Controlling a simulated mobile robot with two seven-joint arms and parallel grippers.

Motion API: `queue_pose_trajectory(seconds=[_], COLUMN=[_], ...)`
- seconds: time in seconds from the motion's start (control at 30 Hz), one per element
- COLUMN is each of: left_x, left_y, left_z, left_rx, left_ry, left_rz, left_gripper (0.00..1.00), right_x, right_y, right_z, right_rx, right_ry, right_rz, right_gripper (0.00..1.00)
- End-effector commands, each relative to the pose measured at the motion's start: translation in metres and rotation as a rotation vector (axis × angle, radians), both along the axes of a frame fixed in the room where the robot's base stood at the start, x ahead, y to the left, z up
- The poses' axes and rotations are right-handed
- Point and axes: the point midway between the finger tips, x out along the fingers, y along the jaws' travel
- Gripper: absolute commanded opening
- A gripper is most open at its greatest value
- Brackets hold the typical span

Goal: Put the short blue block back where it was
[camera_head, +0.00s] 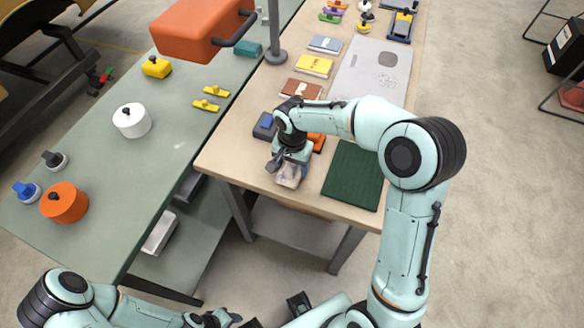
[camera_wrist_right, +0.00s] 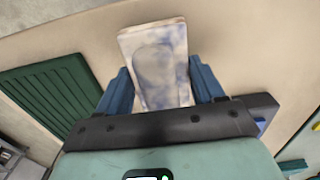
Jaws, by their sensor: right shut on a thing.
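My right gripper (camera_head: 286,165) is shut on a pale block with blotchy blue-grey patches (camera_wrist_right: 155,60), over the near edge of the wooden table. The block also shows below the fingers in the head view (camera_head: 290,177). In the wrist view its broad face lies between both fingers. A blue block (camera_head: 265,122) sits in a dark grey holder on the table, just left of my right wrist. An orange part (camera_head: 317,140) shows right of the wrist, partly hidden by my arm. My left gripper (camera_head: 215,318) is at the bottom edge; its fingers are unclear.
A dark green ridged mat (camera_head: 353,175) lies right of my gripper. Brown (camera_head: 301,89), yellow and blue booklets and a grey board (camera_head: 372,75) lie farther back. A green table (camera_head: 90,185) at left holds a white pot (camera_head: 131,121) and an orange pot (camera_head: 64,203).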

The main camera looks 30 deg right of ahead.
Motion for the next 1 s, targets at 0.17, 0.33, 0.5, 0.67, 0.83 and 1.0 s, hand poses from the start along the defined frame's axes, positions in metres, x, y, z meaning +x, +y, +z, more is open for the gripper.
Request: queue_pose_trajectory(seconds=[0.17, 0.33, 0.5, 0.67, 0.83, 1.0], left_x=[-0.001, -0.001, -0.003, -0.003, -0.002, 0.000], left_y=[0.000, 0.000, 0.000, 0.000, 0.000, 0.000], left_z=[-0.001, -0.001, -0.005, -0.004, -0.004, 0.001], left_rx=[0.000, 0.000, 0.000, 0.000, 0.000, 0.000], left_ry=[0.001, 0.001, 0.003, 0.003, 0.003, 0.000], left_rz=[0.000, 0.000, 0.000, 0.000, 0.000, 0.000], left_gripper=[0.43, 0.43, 0.43, 0.43, 0.43, 0.43], right_x=[0.000, 0.000, 0.000, 0.000, 0.000, 0.001], right_y=[0.000, 0.000, 0.000, 0.000, 0.000, 0.000], right_z=[-0.015, -0.015, -0.019, -0.018, -0.018, -0.011], right_rx=[0.000, 0.000, 0.001, 0.001, 0.001, 0.000], right_ry=[0.000, -0.001, -0.001, -0.001, -0.001, -0.003], right_rz=[0.001, 0.001, 0.001, 0.001, 0.001, 0.001], right_gripper=[0.39, 0.39, 0.39, 0.93, 0.93, 0.93])
